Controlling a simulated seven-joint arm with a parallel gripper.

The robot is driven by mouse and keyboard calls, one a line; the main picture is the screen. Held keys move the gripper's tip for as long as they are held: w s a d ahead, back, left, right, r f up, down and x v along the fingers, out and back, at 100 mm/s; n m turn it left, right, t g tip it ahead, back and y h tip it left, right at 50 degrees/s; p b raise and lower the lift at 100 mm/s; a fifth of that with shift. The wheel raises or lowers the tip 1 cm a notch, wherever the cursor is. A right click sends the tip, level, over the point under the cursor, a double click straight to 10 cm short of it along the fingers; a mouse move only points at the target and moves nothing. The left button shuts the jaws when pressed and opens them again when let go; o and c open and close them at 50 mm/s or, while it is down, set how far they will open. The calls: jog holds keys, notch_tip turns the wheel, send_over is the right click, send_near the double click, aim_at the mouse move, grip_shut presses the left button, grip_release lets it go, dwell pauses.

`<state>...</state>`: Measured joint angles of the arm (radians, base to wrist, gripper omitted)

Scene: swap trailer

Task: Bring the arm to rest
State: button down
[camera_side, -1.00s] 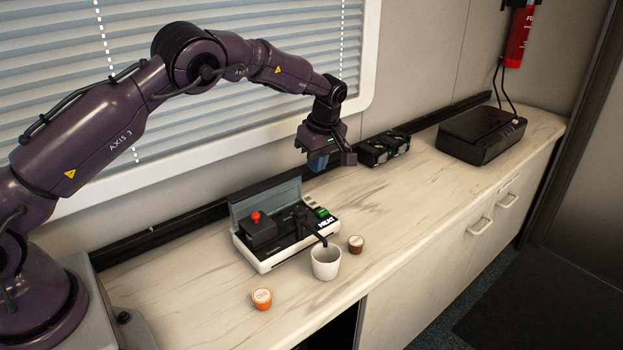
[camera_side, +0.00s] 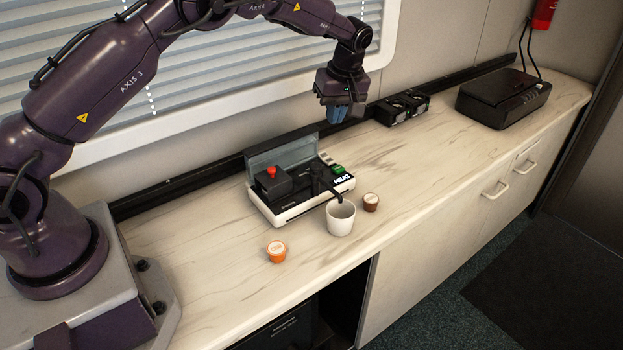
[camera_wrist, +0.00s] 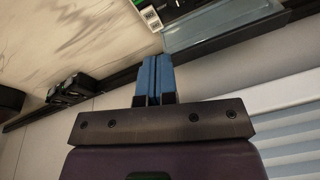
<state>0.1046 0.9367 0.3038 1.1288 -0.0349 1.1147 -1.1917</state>
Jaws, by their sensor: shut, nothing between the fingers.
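My gripper (camera_side: 338,113) hangs above the back part of the counter, to the right of the coffee machine, with its blue fingers pointing down. In the wrist view my gripper (camera_wrist: 155,58) has its two blue fingers pressed together with nothing between them. My purple arm reaches out from its base at the left, passing in front of the window blind. The gripper is apart from the counter and everything on it.
An orange capsule (camera_side: 277,252) and a brown capsule (camera_side: 371,202) lie nearby. A black twin-bay device (camera_side: 402,108) and a black box (camera_side: 503,98) stand further right.

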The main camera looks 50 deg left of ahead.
jog(key=s+d+r+m+t, duration=0.2)
jog(key=s+r+m, duration=0.3)
jog(key=s, duration=0.6)
jog(key=s+d+r+m+t+h, duration=0.1)
jog(key=s+r+m, duration=0.4)
jog(key=s, duration=0.6)
jog(key=s+d+r+m+t+h, duration=0.1)
jog(key=s+d+r+m+t, duration=0.2)
jog(key=s+r, duration=0.5)
jog(key=s+m, duration=0.1)
jog(key=s, duration=0.2)
jog(key=shift+d+m, duration=0.3)
jog(key=shift+m, duration=0.1)
